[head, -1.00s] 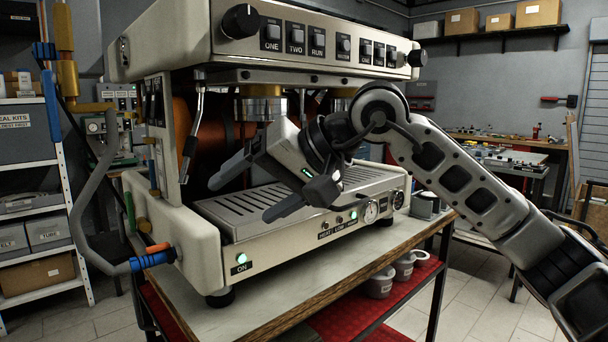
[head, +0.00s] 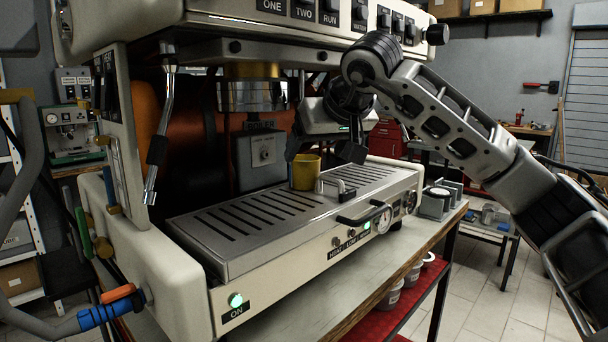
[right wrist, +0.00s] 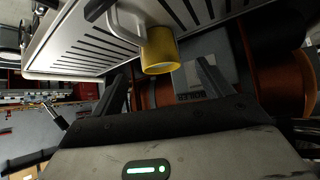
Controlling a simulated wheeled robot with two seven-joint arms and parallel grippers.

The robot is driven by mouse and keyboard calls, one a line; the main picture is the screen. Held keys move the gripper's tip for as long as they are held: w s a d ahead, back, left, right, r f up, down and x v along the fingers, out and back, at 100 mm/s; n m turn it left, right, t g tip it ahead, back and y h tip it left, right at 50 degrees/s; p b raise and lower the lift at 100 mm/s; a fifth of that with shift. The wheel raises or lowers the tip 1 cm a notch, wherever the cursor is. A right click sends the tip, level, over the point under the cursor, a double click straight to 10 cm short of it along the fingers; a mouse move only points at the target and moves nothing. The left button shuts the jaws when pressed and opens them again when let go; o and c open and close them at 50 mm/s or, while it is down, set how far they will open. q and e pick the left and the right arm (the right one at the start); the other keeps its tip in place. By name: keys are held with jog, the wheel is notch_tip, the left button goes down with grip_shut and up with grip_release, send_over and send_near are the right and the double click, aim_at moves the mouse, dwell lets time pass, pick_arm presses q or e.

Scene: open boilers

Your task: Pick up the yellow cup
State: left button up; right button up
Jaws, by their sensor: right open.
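The yellow cup (head: 306,173) stands on the slotted drip tray (head: 225,236) of the large cream coffee machine, below the brew head. My left gripper is not in view.
The brew head (head: 252,94) hangs above and left of the cup. A steam wand (head: 160,130) hangs at the left. A dark bar handle (head: 364,215) sticks out at the tray's front. Grey containers (head: 438,200) stand right of the machine. The counter front (head: 330,292) is clear.

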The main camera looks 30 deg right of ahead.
aim_at(305, 170)
jog(key=x, duration=0.8)
jog(key=shift+w+d+p, duration=0.1)
jog(key=shift+p, duration=0.3)
jog(key=c, duration=1.2)
jog(key=shift+o, duration=0.2)
